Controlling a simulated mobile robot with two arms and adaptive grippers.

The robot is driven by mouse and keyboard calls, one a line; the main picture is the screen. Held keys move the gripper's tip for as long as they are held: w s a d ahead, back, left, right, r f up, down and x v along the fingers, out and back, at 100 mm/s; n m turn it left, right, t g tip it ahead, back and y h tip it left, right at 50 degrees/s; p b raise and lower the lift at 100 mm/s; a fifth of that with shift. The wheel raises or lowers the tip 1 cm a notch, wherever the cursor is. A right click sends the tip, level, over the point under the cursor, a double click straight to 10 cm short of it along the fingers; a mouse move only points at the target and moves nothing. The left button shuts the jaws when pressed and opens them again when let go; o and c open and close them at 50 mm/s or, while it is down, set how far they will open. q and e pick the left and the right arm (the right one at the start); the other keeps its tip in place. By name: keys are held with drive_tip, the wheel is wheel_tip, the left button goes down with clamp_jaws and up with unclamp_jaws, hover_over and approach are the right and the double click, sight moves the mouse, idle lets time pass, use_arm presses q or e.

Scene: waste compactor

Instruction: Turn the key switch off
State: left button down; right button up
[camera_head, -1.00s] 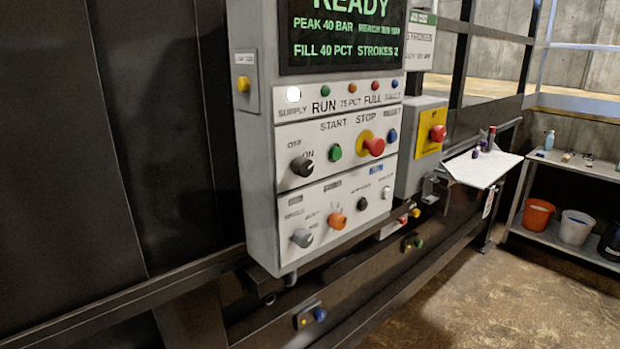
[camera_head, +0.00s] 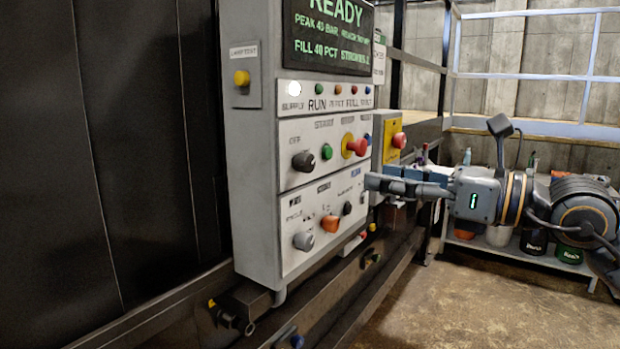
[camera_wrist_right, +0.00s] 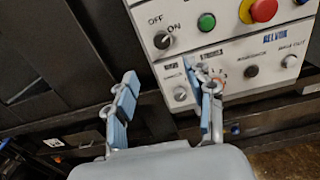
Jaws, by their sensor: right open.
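The OFF/ON switch, a black rotary knob (camera_head: 303,161), is at the left of the upper row on the grey control box (camera_head: 247,190). In the right wrist view the knob (camera_wrist_right: 163,39) lies beneath its OFF and ON labels; its exact pointing is too small to tell. My right gripper (camera_head: 378,180) comes in from the right, open and empty, in front of the panel's right side and apart from the knob. In the wrist view its spread fingers (camera_wrist_right: 163,74) appear below the knob. My left gripper is out of view.
Beside the knob are a green button (camera_head: 326,152) and a red mushroom button (camera_head: 357,147). Below are a grey knob (camera_head: 303,241) and an orange knob (camera_head: 330,223). A yellow box with a red knob (camera_head: 398,140) stands behind. Open floor (camera_head: 460,310) lies at right.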

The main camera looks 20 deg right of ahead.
sight(311, 165)
drive_tip(key=p+x, duration=0.8)
drive_tip(key=x, duration=0.4)
drive_tip(key=shift+d+r, duration=0.1)
drive_tip(key=shift+d, duration=0.05)
drive_tip(key=shift+w+a, duration=0.45)
drive_tip(key=shift+w, duration=0.1)
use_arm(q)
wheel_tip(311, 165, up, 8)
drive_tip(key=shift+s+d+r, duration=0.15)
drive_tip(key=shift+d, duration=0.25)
use_arm(e)
drive_tip(key=shift+c, duration=0.2)
clamp_jaws()
